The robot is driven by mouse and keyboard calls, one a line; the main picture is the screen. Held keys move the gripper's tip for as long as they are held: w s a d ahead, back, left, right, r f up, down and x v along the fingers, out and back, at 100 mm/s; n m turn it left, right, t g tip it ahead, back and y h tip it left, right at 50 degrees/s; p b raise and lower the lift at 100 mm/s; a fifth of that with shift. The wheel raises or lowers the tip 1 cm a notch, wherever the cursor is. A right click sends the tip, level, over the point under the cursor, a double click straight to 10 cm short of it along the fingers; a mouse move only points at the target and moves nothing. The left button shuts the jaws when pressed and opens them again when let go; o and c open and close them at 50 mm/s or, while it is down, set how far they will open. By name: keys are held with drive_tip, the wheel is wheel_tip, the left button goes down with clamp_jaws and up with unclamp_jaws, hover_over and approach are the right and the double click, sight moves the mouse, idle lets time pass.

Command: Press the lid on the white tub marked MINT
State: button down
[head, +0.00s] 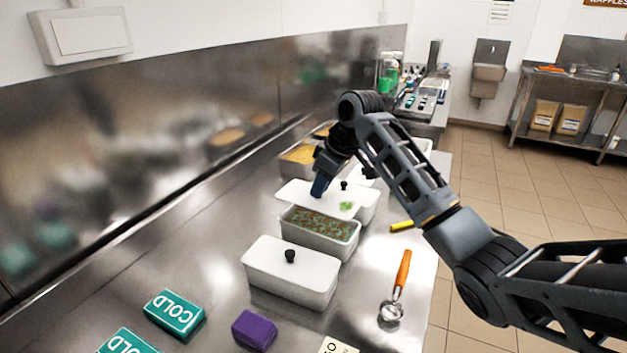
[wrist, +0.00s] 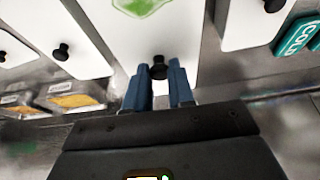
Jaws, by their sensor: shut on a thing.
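My gripper (head: 319,186) is shut on the black knob (wrist: 158,70) of a white lid (head: 304,195) with a green patch; its blue fingers (wrist: 159,82) flank the knob in the wrist view. The lid also shows in the wrist view (wrist: 188,30). In the head view the lid is above the back part of an open white tub (head: 338,247) with speckled green and brown contents. The contents show in front of the lid's near edge. Whether the lid's far side touches the tub is hidden. I cannot read MINT on any tub.
A lidded white tub (head: 290,275) stands just in front, with other tubs behind, one holding yellow contents (head: 300,155). An orange-handled scoop (head: 401,272), teal COLD packs (head: 174,312) and a purple block (head: 254,329) lie on the steel counter. A steel wall runs along the left.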

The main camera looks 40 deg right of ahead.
sight(322, 198)
drive_tip(key=shift+f+b, duration=1.85)
drive_tip(key=shift+f, duration=0.15)
drive_tip(key=shift+f+b, duration=0.3)
drive_tip(key=shift+f, duration=0.8)
drive_tip(key=shift+s+r+p, duration=0.1)
drive_tip(key=shift+s+p, duration=0.05)
drive_tip(key=shift+p, duration=0.4)
drive_tip(key=shift+f+p, duration=0.25)
drive_tip(key=shift+p, duration=0.3)
idle(0.6)
drive_tip(key=shift+c, duration=2.1)
unclamp_jaws()
drive_tip(key=shift+r, duration=0.1)
